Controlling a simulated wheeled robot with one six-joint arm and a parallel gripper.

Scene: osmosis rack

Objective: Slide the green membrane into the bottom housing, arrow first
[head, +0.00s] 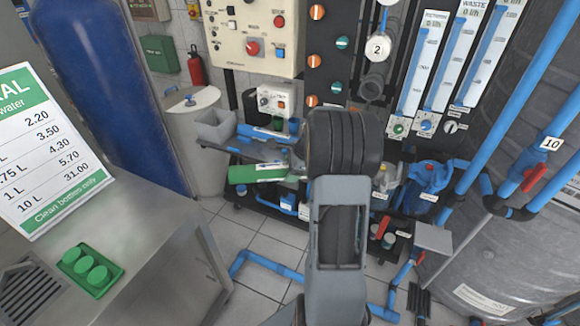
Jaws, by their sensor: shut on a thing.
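The green membrane (258,173) is a green cylinder with a white band near its right part. It lies roughly level in front of the low rack, left of my arm. My gripper (297,160) is at its right end, shut on it, and is mostly hidden behind my dark wrist. No arrow can be made out at this size. I cannot tell for sure which part is the bottom housing; a blue tube (265,134) lies above and behind the membrane, and a blue part with a white label (289,204) sits low on the rack.
A steel counter (165,235) with a green tray of caps (90,270) stands at left, near a blue tank (110,90). A grey bin (216,126) is beyond the membrane. Blue pipes (500,130) and a large dark tank (510,240) fill the right. Some tiled floor is clear.

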